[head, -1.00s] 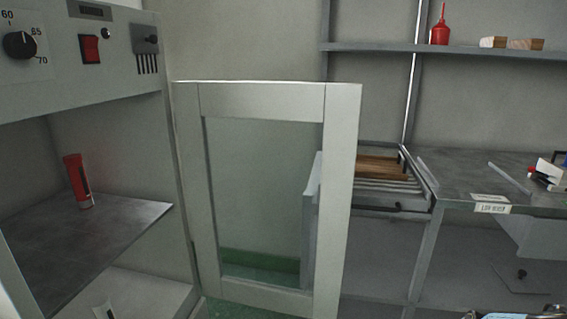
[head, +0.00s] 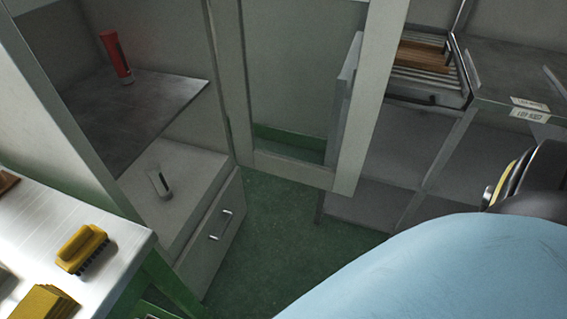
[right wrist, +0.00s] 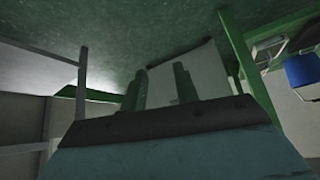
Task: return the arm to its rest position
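My right arm (head: 460,265) shows in the head view as a large pale blue link filling the lower right, with a black and yellow joint at its upper end. Its gripper is outside the head view. In the right wrist view my right gripper (right wrist: 160,80) shows as two dark greenish fingers standing apart, with nothing seen between them. My left arm and left gripper are in neither current view.
A cabinet shelf (head: 135,110) holds a red tube (head: 116,57). A drawer (head: 215,230) is below. A framed door (head: 350,150) stands open. A brush (head: 82,249) lies on the left bench (head: 110,235). Green floor (head: 280,230) is clear.

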